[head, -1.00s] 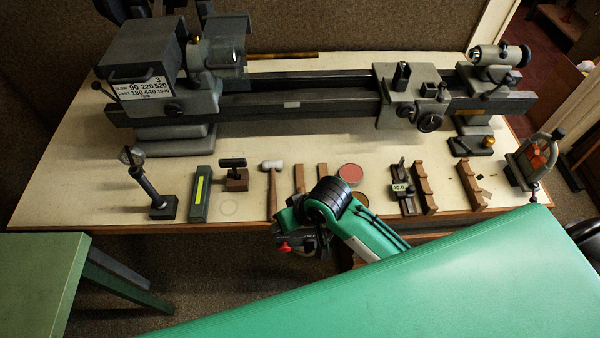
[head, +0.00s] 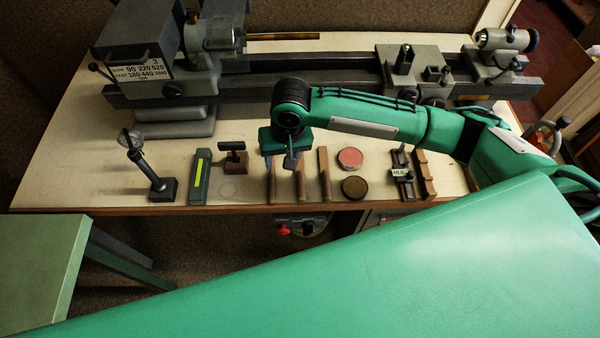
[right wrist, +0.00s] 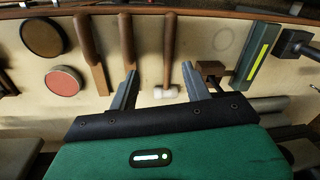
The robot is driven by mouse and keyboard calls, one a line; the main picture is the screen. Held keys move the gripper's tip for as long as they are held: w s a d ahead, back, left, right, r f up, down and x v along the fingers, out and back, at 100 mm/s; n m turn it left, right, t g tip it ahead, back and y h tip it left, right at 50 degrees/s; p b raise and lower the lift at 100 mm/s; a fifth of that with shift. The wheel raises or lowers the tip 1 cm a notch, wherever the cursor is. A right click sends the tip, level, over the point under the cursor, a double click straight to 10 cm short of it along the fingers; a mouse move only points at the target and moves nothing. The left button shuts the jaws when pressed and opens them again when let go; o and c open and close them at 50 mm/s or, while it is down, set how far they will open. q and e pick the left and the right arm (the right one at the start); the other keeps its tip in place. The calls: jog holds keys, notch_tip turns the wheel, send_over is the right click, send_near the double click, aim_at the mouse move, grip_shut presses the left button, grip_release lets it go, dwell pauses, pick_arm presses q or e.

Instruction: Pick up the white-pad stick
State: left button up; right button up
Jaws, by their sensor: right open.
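Two flat wooden sticks lie side by side near the table's front edge, a left one (head: 300,182) and a right one (head: 324,174). They also show in the right wrist view, the left one (right wrist: 127,40) and the right one (right wrist: 88,42). No white pad shows clearly, so I cannot tell which is the white-pad stick. My right gripper (head: 289,160) is above the sticks and the mallet, pointing down. In the right wrist view its open fingers (right wrist: 160,70) are apart and empty, with the mallet between them and the left stick by one finger. My left gripper is not in view.
The white-headed mallet (right wrist: 168,60) lies beside the left stick. A red disc (head: 350,158) and brown disc (head: 354,187) are right of the sticks. A green block with a yellow strip (head: 200,178) lies left. The grey lathe (head: 310,90) spans the back.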

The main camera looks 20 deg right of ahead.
jog(key=w+d+r+m+h, duration=0.2)
jog(key=w+d, duration=0.1)
jog(key=d, duration=0.2)
jog(key=p, duration=0.2)
send_over(300, 169)
jog(key=f, duration=0.8)
jog(key=shift+s+a+f, duration=0.1)
jog(key=shift+a+f, duration=0.1)
jog(key=shift+f+p, duration=0.35)
jog(key=shift+f, duration=0.15)
jog(key=f, duration=0.1)
jog(key=f+p, duration=0.1)
jog(key=f, duration=0.1)
jog(key=shift+d+f, duration=0.2)
jog(key=shift+f, duration=0.05)
jog(key=shift+f+p, duration=0.3)
jog(key=shift+f, duration=0.25)
grip_shut()
jog(key=shift+r, duration=0.1)
